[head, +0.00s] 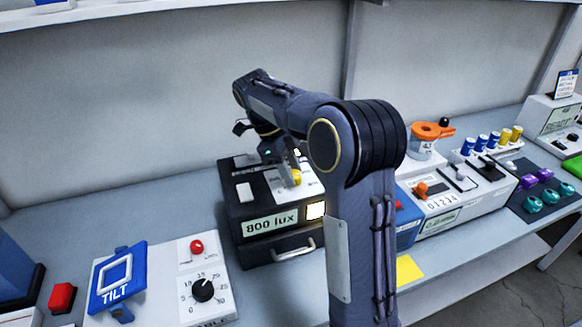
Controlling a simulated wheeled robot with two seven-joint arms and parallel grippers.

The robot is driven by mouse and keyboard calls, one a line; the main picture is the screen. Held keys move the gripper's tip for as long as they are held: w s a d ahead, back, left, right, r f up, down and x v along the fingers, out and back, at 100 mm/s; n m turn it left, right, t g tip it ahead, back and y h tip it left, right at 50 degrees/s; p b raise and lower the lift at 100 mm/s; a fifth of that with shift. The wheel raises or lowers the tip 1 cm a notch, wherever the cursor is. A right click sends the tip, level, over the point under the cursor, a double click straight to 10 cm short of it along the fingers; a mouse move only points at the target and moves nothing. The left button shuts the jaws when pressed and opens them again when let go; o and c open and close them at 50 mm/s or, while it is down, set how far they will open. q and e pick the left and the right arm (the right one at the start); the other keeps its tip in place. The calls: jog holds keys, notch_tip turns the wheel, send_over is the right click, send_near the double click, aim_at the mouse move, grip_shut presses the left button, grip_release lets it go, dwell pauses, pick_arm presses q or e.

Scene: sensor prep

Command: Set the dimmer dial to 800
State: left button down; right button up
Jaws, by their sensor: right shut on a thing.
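The black light box (238,215) stands on the bench in the middle of the head view. Its front label (271,223) reads "800 lux", and a lit square window (315,210) is beside it. My right gripper (292,172) points down at the white top panel of the box. It is shut on the dimmer dial, of which only a small yellow part (296,178) shows. The fingers and arm hide the rest of the dial and its scale, so its pointer cannot be read. My left gripper is not in view.
A tilt unit with a blue frame (118,280), a black knob (204,290) and a red button (197,246) stands front left. A red block (62,297) is beside it. A counter unit (440,199), colored cylinders and a teal-and-purple tray are at right. A yellow note (408,270) lies near the front edge.

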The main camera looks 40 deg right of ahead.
dwell(0.5)
jog(key=o, duration=1)
jog(key=shift+w+r, duration=0.1)
jog(key=v, duration=0.7)
jog(key=shift+r+p, duration=0.3)
jog(key=shift+a, duration=0.1)
